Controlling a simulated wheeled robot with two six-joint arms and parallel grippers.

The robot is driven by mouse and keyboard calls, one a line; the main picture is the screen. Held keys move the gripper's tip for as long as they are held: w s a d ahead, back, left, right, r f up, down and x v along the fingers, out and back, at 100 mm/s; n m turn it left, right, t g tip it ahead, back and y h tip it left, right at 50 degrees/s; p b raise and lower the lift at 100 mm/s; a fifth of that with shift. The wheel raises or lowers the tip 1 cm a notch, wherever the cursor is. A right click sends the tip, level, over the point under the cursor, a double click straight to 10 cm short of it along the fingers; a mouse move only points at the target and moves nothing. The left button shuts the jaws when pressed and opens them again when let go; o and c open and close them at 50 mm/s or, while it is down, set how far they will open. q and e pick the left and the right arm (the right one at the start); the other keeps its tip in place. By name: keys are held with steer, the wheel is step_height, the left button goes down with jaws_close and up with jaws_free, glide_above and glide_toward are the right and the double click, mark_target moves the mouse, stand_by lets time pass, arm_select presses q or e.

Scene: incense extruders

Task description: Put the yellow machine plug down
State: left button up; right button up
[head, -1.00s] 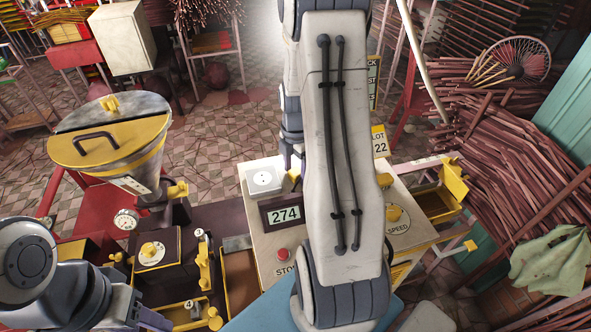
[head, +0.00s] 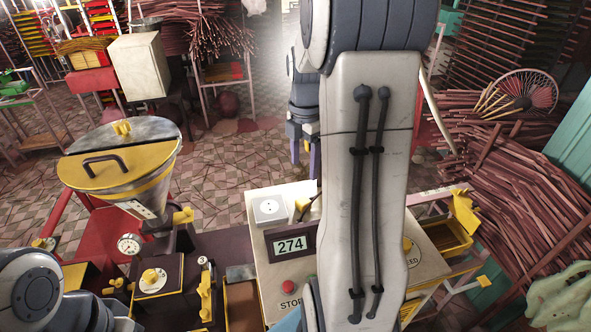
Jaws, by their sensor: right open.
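The yellow machine plug (head: 302,205) rests on the pale top of the machine cabinet, just right of the white socket box (head: 269,209). A dark cord runs from it toward my right arm, which hides the rest. I cannot tell whether plug and box touch. My right gripper (head: 305,165) points down with its two purple fingers apart and empty. In the picture it is above the plug, clear of it. My left arm is at the lower left; only a bit of its gripper (head: 126,323) shows at the bottom edge.
The cabinet carries a display reading 274 (head: 290,245) and a red stop button (head: 288,286). A yellow-lidded hopper (head: 120,160) stands to the left. A yellow tray (head: 445,240) is at the right. My right arm covers much of the cabinet's right side.

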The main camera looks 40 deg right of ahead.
steer(key=shift+r, duration=0.2)
steer(key=s+a+m, duration=0.3)
steer(key=a+m, duration=0.2)
steer(key=a, duration=1.7)
steer(key=s+a+f+m+y, duration=0.1)
steer(key=s+a+m, duration=0.4)
steer(key=s+a, duration=0.6)
steer(key=s, duration=0.2)
steer(key=shift+s+a+f, duration=0.25)
steer(key=shift+s+a, duration=0.05)
steer(key=shift+s, duration=0.1)
steer(key=shift+a, duration=0.1)
